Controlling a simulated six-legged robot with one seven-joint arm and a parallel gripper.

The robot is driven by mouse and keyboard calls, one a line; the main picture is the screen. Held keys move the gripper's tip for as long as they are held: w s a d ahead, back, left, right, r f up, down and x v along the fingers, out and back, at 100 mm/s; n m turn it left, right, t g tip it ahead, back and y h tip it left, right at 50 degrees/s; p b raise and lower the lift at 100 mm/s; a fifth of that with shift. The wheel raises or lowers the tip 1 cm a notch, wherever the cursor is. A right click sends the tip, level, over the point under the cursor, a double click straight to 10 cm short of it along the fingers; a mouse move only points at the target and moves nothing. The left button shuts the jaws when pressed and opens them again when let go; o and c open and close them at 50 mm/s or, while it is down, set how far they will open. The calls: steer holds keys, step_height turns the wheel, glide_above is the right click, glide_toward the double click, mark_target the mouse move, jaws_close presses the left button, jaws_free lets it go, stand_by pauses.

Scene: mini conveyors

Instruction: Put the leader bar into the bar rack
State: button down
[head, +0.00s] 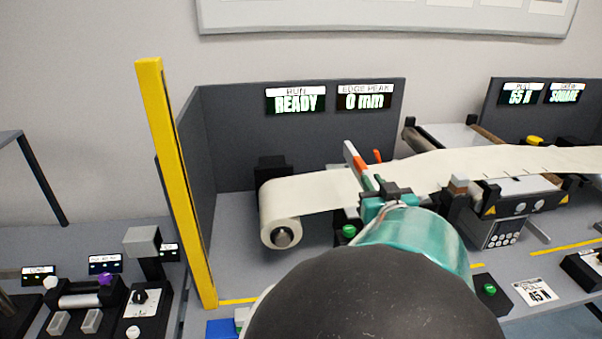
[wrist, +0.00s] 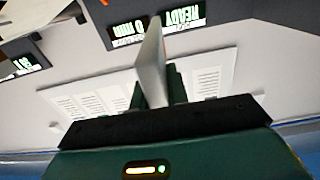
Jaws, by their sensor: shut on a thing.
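A slim pale bar with an orange patch (head: 352,155), which I take for the leader bar, rises at a tilt just beyond my gripper (head: 377,188). In the wrist view my gripper (wrist: 157,90) is shut on this flat grey bar (wrist: 151,62), which stands out from between the fingers. My gripper is in front of the pale web (head: 325,190) in the head view, and my wrist hides much of the bench below. I cannot tell which thing is the bar rack.
A roll (head: 281,214) feeds the pale web, which runs right over a machine with a keypad (head: 503,232). A tall yellow post (head: 175,180) and a grey partition (head: 235,130) stand at left. A control box (head: 142,305) is at lower left.

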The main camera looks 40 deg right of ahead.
steer(key=shift+w+a, duration=0.15)
steer(key=shift+w, duration=0.1)
steer(key=shift+s+r, duration=0.1)
steer(key=shift+s, duration=0.3)
steer(key=shift+w, duration=0.25)
steer(key=w+d+f, duration=0.2)
steer(key=d+f, duration=0.1)
steer(key=w+d+f, duration=0.3)
steer(key=d, duration=0.1)
steer(key=w+d+f, duration=0.2)
steer(key=d+f, duration=0.1)
steer(key=shift+w+d, duration=0.2)
steer(key=shift+w, duration=0.1)
steer(key=shift+w+d+f, duration=0.2)
steer(key=shift+d+f, duration=0.05)
steer(key=shift+f, duration=0.1)
steer(key=shift+w+d+f, duration=0.1)
steer(key=shift+d+f, duration=0.05)
steer(key=shift+f, duration=1.3)
steer(key=shift+f, duration=0.1)
